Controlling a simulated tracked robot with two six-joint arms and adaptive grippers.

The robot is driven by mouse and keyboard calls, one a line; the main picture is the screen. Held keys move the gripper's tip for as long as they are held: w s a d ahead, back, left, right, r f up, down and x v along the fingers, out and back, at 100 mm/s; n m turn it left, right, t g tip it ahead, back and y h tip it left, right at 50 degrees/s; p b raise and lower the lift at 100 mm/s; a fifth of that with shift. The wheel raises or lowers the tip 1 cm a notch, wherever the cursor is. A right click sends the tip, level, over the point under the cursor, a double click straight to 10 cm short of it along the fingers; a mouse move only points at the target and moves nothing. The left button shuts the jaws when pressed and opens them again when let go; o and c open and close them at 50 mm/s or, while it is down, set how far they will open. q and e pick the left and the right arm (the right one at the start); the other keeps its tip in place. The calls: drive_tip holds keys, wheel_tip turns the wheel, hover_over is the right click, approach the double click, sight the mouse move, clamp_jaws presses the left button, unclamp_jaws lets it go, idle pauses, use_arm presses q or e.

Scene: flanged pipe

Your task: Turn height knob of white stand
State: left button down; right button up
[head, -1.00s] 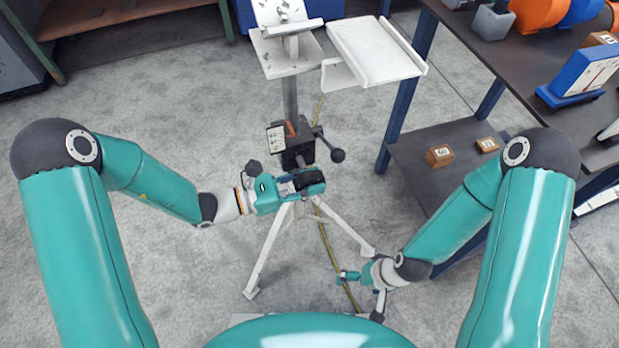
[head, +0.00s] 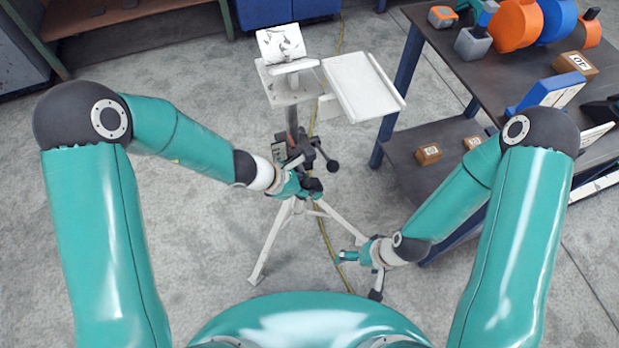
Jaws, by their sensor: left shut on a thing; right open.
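The white stand (head: 272,245) is a tripod with a grey post, a tilted top plate and a white side tray. A dark clamp block sits on its post, with a black ball-ended lever (head: 333,165) on the right. My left gripper (head: 303,187) is at the post just below this block, shut on the stand's height knob. The fingers hide most of the knob, so its turn angle cannot be read.
A dark workbench (head: 490,85) with a lower shelf stands at the right, holding orange and blue parts and small brown blocks. A yellow cable (head: 330,248) runs along the floor behind the tripod. The grey floor left of the stand is clear.

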use_arm(q)
drive_tip(key=shift+w+d+r+g+y+p, duration=0.25)
drive_tip(key=shift+y+p, duration=0.9)
drive_tip(key=shift+p, duration=3.9)
drive_tip(key=shift+a+g+y+p, duration=0.1)
drive_tip(key=shift+g+y+p, duration=0.7)
drive_tip(key=shift+p, duration=4.2)
drive_tip(key=shift+f+t+y+p, duration=0.25)
drive_tip(key=shift+f+y+p, duration=0.15)
drive_tip(key=shift+p, duration=0.35)
drive_tip(key=c, duration=0.9)
unclamp_jaws()
drive_tip(key=shift+s, duration=0.15)
drive_tip(key=v, duration=1.2)
